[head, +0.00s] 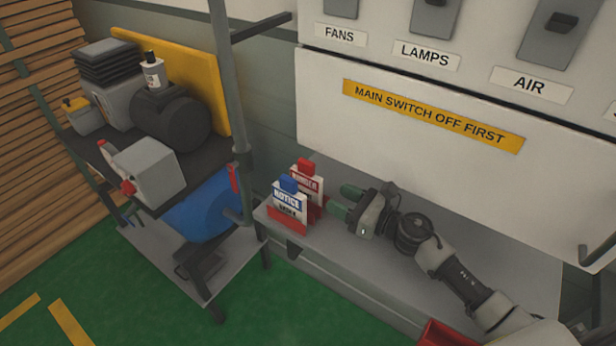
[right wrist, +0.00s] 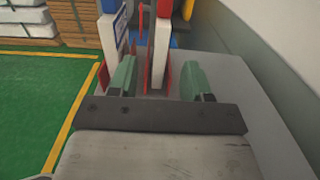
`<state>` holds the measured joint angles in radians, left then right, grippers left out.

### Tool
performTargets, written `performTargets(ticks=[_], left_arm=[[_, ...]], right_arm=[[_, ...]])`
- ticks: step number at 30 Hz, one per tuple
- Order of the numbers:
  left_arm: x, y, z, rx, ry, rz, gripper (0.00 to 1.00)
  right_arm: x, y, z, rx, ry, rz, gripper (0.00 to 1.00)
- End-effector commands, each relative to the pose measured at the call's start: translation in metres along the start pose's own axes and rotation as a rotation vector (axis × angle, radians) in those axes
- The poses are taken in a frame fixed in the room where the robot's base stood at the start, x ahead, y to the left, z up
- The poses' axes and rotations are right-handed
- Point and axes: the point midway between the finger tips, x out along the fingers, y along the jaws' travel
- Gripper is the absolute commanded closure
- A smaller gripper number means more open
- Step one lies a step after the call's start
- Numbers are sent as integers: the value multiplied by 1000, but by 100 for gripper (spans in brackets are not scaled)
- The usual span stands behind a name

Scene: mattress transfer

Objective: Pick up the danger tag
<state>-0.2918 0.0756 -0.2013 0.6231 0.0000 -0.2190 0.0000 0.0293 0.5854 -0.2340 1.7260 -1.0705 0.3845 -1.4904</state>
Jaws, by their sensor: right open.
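The danger tag (head: 308,184), white with a red band and red top, stands upright in a red holder (head: 288,221) on the grey shelf. The notice tag (head: 288,204), white with a blue top, stands in front of it and hides part of it. My right gripper (head: 341,201) is open, with green fingers pointing at the danger tag from the right. In the right wrist view, the white tag with the red top (right wrist: 161,45) lines up between the open fingers (right wrist: 157,66). The blue-topped tag is left of the left finger. I see no contact. My left gripper is out of view.
A white panel (head: 400,140) with switches rises behind the grey shelf (head: 400,262). A grey post (head: 222,90) stands left of the tags. A red box (head: 445,335) is at the bottom.

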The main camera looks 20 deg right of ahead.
Motion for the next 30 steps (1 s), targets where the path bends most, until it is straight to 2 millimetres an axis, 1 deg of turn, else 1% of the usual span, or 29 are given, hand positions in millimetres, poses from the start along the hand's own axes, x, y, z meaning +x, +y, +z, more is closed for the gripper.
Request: performTargets(ticks=[1,3,7,11,15,18,21,27,29,30], left_arm=[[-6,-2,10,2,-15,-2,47],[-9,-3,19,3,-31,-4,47],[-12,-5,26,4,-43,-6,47],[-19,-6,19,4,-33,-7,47],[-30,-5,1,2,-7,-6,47],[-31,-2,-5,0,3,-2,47],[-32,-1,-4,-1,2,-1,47],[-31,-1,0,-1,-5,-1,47],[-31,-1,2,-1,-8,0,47],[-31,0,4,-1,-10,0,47]], right_arm=[[10,0,4,2,-3,-1,51],[19,-1,3,3,-3,-2,51],[29,-1,2,1,-1,-2,51],[42,-1,4,2,-2,-2,51],[64,-1,4,4,-2,-1,51],[76,-2,2,2,-1,-2,51],[81,-1,0,2,0,-1,51],[81,-1,0,1,0,-1,51],[81,-1,0,1,0,-1,59],[81,-1,0,1,0,-1,65]])
